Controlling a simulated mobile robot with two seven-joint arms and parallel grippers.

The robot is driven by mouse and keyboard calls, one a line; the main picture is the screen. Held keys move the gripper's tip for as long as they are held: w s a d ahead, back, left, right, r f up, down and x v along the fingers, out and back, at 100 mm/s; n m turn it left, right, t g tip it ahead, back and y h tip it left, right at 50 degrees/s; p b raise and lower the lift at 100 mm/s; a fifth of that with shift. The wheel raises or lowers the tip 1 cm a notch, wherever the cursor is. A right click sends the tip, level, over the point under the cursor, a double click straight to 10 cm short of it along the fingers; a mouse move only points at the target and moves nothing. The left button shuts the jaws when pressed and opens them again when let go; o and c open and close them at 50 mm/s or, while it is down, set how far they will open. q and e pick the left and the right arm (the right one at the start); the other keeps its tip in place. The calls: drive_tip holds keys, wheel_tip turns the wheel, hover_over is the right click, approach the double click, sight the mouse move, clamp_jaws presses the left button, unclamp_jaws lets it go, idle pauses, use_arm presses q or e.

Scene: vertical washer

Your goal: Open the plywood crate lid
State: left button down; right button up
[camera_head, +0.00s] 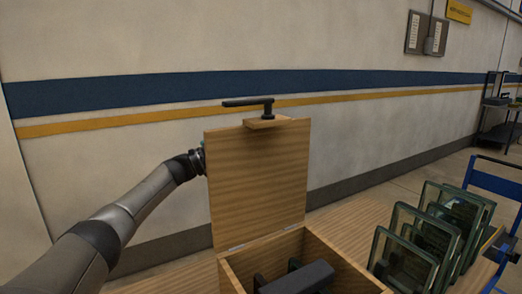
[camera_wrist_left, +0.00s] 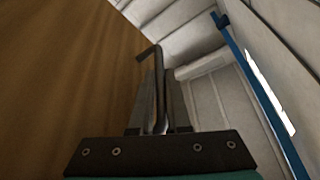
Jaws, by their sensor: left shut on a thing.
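The plywood crate (camera_head: 228,277) stands at the bottom centre of the head view. Its lid (camera_head: 258,185) stands raised, roughly upright, hinged at the crate's rear edge. A dark lever handle (camera_head: 248,103) sits on a small wooden block at the lid's top. My left arm reaches to the lid's left edge in the head view; its fingers are hidden behind the lid. In the left wrist view my left gripper (camera_wrist_left: 160,112) is shut on a dark bent bar (camera_wrist_left: 157,75) beside a wooden face. I cannot tell whether this bar is the lever handle.
Dark blocky objects (camera_head: 300,277) show inside the crate. Several glass panes (camera_head: 405,262) stand in a row to the right. A blue cart frame (camera_head: 490,188) is at the right edge. A striped wall (camera_head: 110,95) rises behind the lid.

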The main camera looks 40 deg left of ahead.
use_arm(q)
drive_tip(key=shift+w+a+f+n+t+y+b, duration=0.3)
drive_tip(key=shift+a+n+b, duration=0.3)
drive_tip(key=shift+a+b, duration=0.35)
drive_tip(key=shift+w+a+f+n+t+y+b, duration=0.15)
drive_tip(key=shift+w+a+f+n+b, duration=0.2)
drive_tip(key=shift+a+n+b, duration=0.55)
drive_tip(key=shift+w+a+f+n+t+y+b, duration=0.2)
drive_tip(key=shift+w+a+n+t+y+b, duration=0.15)
drive_tip(key=shift+a+b, duration=0.65)
drive_tip(key=shift+d, duration=0.2)
drive_tip(key=c, duration=0.9)
unclamp_jaws()
drive_tip(key=shift+w+f, duration=0.1)
drive_tip(key=shift+b+v, duration=1.45)
drive_tip(key=shift+v, duration=6.2)
drive_tip(key=shift+a, duration=0.1)
